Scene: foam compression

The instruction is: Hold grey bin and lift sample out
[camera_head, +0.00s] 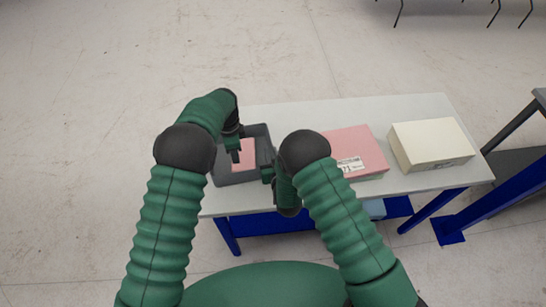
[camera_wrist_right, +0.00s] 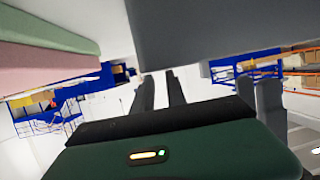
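The grey bin (camera_head: 222,178) stands at the left end of the white table. A pink sample (camera_head: 244,158) lies inside it, partly hidden by my left gripper. My left gripper (camera_head: 236,157) points down over the inside of the bin by the sample; its finger gap is too small to make out. My right gripper (camera_head: 267,174) is at the bin's right side. In the right wrist view its two fingers (camera_wrist_right: 161,92) are apart with nothing visible between them. A large grey surface, seemingly the bin (camera_wrist_right: 220,35), fills the top there, close to the fingers.
A pink block (camera_head: 358,147) with a white label lies right of the bin. A cream box (camera_head: 432,143) stands at the right end of the white table (camera_head: 300,112). In the right wrist view, pink and green layers (camera_wrist_right: 45,55) show at the left.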

